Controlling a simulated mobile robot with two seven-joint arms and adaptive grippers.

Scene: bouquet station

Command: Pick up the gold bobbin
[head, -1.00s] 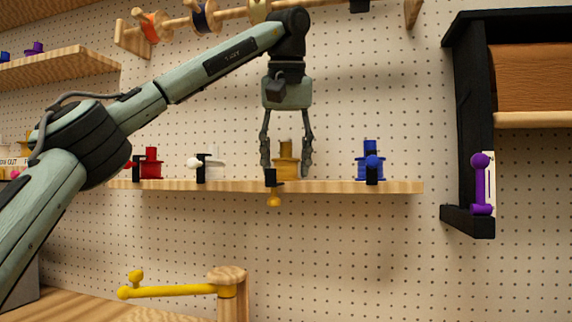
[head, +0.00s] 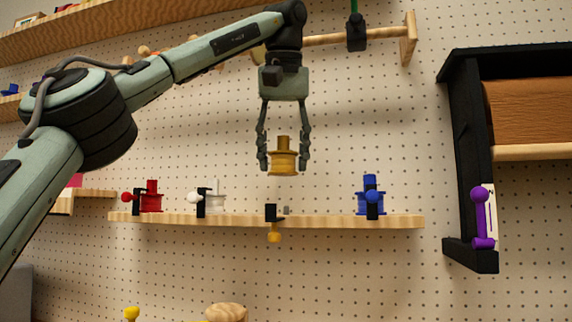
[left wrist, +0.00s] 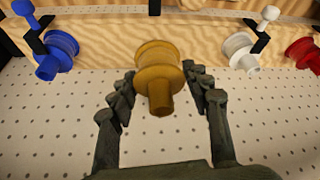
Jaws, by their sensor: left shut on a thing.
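The gold bobbin (head: 283,157) is held between the fingertips of my left gripper (head: 283,168), upright and lifted clear above the wooden shelf (head: 330,221). In the left wrist view the gold bobbin (left wrist: 159,72) sits between the two dark fingers of the same gripper (left wrist: 160,88). The gripper is shut on it, with a finger on each side. Below it, the shelf spot behind a black clip with a yellow knob (head: 273,237) holds only a small grey peg (head: 286,210). My right gripper is not in view.
A red bobbin (head: 152,196) and a white bobbin (head: 215,199) stand on the shelf to the left, a blue bobbin (head: 370,195) to the right. A black frame (head: 466,160) with a brown roll is at the right. A wooden rod (head: 335,39) runs above.

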